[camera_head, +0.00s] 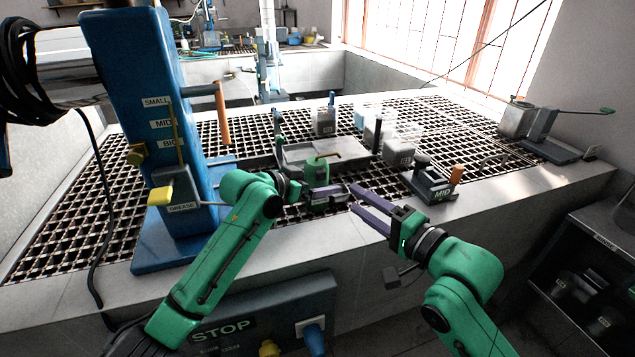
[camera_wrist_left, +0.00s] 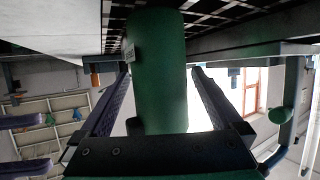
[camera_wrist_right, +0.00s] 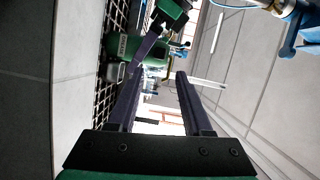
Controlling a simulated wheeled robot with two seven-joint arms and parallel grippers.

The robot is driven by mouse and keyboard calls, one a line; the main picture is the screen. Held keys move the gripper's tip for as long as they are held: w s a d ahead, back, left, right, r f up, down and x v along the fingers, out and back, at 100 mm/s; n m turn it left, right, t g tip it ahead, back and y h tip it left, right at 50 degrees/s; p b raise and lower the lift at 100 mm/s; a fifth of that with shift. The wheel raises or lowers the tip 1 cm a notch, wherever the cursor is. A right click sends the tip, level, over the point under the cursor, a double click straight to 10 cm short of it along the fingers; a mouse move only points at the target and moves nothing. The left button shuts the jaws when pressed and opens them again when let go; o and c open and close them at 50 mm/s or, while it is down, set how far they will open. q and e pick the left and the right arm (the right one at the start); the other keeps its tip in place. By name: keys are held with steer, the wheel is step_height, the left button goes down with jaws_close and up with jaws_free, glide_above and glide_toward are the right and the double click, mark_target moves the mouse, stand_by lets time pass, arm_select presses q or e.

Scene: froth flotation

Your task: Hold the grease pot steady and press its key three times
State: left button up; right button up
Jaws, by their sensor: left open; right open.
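The grease pot appears to be the green cylinder (camera_wrist_left: 158,80) with a small white label, between the two fingers of my left gripper (camera_wrist_left: 160,78) in the left wrist view. Those fingers are open, with a gap seen on each side. In the head view the pot (camera_head: 316,172) is partly hidden behind my left gripper (camera_head: 322,194), at the grating's front edge. The pot also shows in the right wrist view (camera_wrist_right: 128,46), on its side in that picture. My right gripper (camera_head: 356,198) is open and empty, just right of the left one. I cannot make out the key clearly.
A blue stand (camera_head: 135,100) with a yellow block and a GREASE label rises at left. A grey tray (camera_head: 350,152), clear containers (camera_head: 398,152) and a dark MID block (camera_head: 432,184) stand on the grating. A concrete ledge (camera_head: 540,188) runs along the front.

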arm_select(q)
steer(key=shift+c, duration=0.3)
steer(key=c, duration=1.4)
arm_select(e)
steer(key=shift+c, duration=0.3)
jaws_close()
